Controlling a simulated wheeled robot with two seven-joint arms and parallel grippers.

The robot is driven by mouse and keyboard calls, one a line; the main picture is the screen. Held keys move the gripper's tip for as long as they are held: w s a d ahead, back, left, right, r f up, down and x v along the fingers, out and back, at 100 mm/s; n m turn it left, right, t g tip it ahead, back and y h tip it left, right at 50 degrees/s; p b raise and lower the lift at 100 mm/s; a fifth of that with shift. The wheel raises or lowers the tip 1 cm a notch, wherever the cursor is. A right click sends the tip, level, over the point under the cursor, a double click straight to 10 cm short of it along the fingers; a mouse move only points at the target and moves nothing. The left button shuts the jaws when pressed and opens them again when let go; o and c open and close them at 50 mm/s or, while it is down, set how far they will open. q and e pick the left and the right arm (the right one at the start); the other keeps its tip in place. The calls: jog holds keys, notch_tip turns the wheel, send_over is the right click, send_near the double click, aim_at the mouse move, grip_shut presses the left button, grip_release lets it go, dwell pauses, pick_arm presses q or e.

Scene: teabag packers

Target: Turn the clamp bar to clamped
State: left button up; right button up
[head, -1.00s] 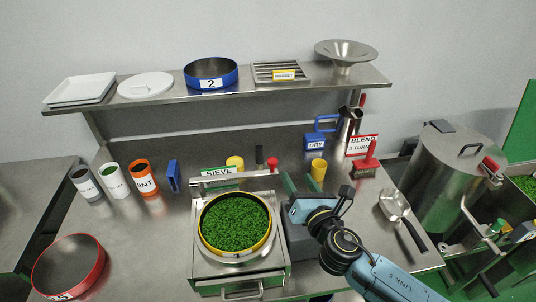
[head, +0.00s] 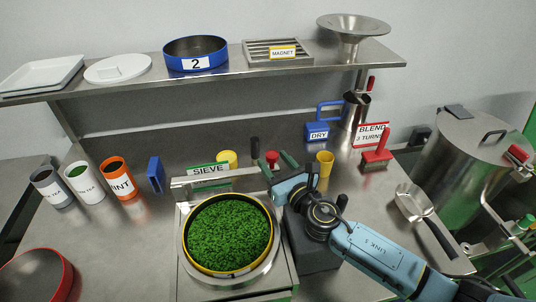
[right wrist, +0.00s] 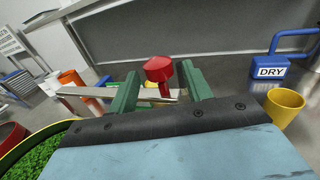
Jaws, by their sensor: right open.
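The clamp bar (head: 222,180) is a flat grey metal bar lying crosswise behind the round sieve (head: 187,232), which holds green leaf. A red knob (head: 272,158) stands at the bar's right end. In the right wrist view the bar (right wrist: 90,91) runs in from the left to the red knob (right wrist: 159,68). My right gripper (head: 277,166) is open, with its green fingers on either side of the knob. In the right wrist view the gripper (right wrist: 161,84) shows a gap between knob and fingers. My left gripper is not in view.
A SIEVE sign (head: 208,170) stands behind the bar. A metal scoop (head: 415,205) lies at right. Labelled cups (head: 118,179) stand at left.

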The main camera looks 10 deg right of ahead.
jog(key=shift+x, duration=2.05)
grip_shut()
